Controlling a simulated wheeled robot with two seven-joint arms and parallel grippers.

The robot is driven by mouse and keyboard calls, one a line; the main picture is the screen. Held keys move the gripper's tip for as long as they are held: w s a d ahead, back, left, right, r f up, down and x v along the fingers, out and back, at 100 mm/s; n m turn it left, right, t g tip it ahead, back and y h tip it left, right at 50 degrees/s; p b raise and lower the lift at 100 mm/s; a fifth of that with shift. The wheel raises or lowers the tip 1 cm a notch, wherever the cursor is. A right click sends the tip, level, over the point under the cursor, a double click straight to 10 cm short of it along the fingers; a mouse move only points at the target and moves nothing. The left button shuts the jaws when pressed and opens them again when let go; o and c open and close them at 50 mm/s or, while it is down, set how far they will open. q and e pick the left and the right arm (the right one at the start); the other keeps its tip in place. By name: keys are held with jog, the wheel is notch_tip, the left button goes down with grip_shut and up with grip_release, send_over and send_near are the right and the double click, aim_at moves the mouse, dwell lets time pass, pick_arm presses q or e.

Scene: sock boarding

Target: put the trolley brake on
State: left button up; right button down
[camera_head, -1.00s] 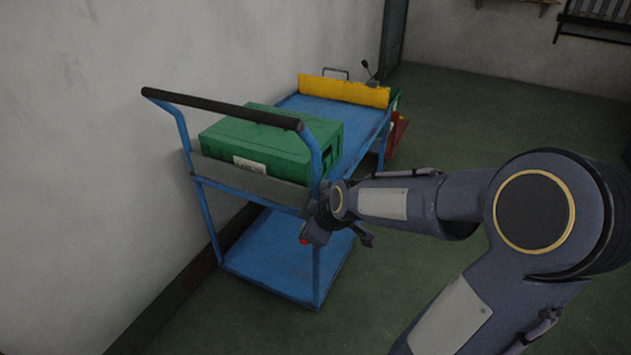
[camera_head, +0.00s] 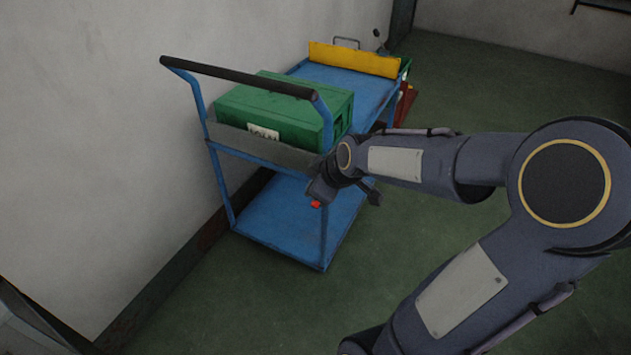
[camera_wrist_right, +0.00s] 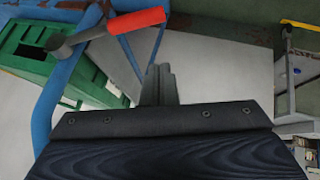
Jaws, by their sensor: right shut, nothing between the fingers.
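The blue trolley (camera_head: 283,226) stands along the wall, with a black push bar (camera_head: 240,77) at its near end. A lever with a red grip (camera_head: 316,204) shows at the trolley's near right post. In the right wrist view the red grip (camera_wrist_right: 137,20) sits on a grey arm beside the blue tube. My right gripper (camera_wrist_right: 160,85) is shut and empty, just below the red grip in that picture; I cannot tell whether they touch. In the head view my right wrist partly covers the post and the gripper's fingertips are unclear. My left gripper is not in view.
A green crate (camera_head: 285,107) sits on the trolley's top deck, with a yellow panel (camera_head: 352,59) at the far end. Red and green items (camera_head: 405,98) are beyond the trolley. Green floor (camera_head: 451,88) is clear to the right. The wall (camera_head: 100,130) is close on the left.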

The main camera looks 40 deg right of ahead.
jog(key=p+v, duration=0.1)
jog(key=v, duration=0.6)
jog(key=shift+s+a+p, duration=0.35)
jog(key=shift+s+a, duration=0.05)
jog(key=s+a+m+g+y+p, duration=0.2)
jog(key=s+a+m+y, duration=0.35)
jog(key=s+a, duration=0.75)
notch_tip(320, 180, up, 19)
jog(key=w+a+m+h+p, duration=0.1)
jog(key=p, duration=1.7)
jog(key=shift+w+f+m+p, duration=0.15)
jog(key=shift+w+m+p, duration=0.15)
jog(key=shift+m+p, duration=0.05)
jog(key=shift+a+h, duration=0.1)
jog(key=shift+h, duration=0.15)
